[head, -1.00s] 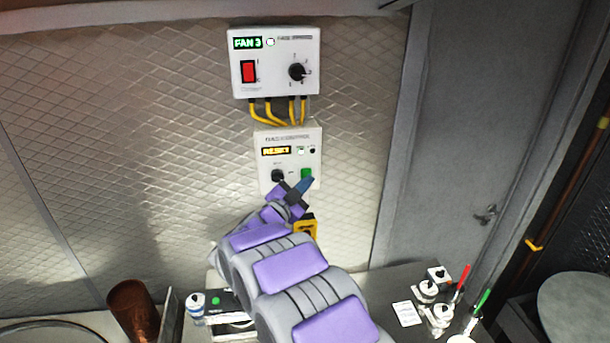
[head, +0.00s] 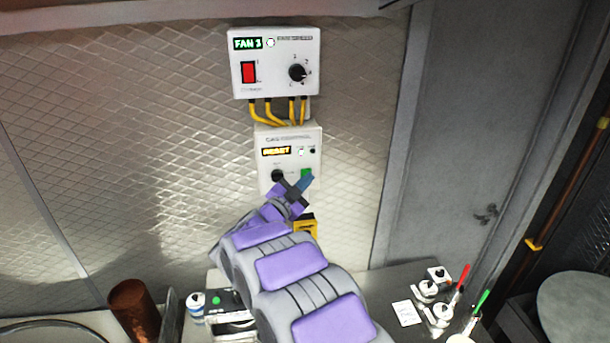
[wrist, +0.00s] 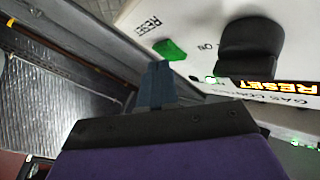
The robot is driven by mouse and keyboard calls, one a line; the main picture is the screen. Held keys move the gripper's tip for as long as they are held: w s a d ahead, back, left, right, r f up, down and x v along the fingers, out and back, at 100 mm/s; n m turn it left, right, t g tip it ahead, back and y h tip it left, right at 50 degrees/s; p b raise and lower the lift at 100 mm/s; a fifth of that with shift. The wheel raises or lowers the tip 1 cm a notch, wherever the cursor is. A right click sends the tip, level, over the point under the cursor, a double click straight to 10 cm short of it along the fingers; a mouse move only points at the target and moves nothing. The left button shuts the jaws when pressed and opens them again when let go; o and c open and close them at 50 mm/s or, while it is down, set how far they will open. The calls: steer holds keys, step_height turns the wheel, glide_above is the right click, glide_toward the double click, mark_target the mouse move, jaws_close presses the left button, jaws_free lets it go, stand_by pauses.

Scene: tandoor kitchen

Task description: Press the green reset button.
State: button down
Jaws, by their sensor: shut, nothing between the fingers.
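The green reset button (head: 306,174) sits at the lower right of the white gas control box (head: 312,137) on the wall. In the wrist view the green button (wrist: 170,49) lies just beyond the fingertips, beside the printed word RESET. My gripper (head: 308,181) is shut and empty, its blue fingers pointing up at the button and covering its lower part. In the wrist view my gripper (wrist: 160,66) has its tips very close to the button; I cannot tell whether they touch. The lit display (head: 276,152) reads RESET.
A black knob (head: 278,175) is left of the button, close to my gripper. The fan control box (head: 274,62) hangs above, joined by yellow cables (head: 268,112). A yellow item (head: 306,228) is below. A counter with small containers (head: 427,290) stands at the lower right.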

steer(key=shift+w+a, duration=0.1)
steer(key=shift+w, duration=0.25)
stand_by(0.4)
steer(key=shift+s, duration=0.15)
steer(key=shift+s+d+b, duration=0.25)
steer(key=shift+s+b, duration=0.05)
steer(key=shift+s, duration=0.4)
steer(key=s+b, duration=0.1)
steer(key=s, duration=0.1)
steer(key=s+d+b, duration=0.1)
steer(key=s, duration=0.1)
steer(key=shift+s+d, duration=0.2)
steer(key=shift+s, duration=0.15)
stand_by(0.3)
stand_by(0.4)
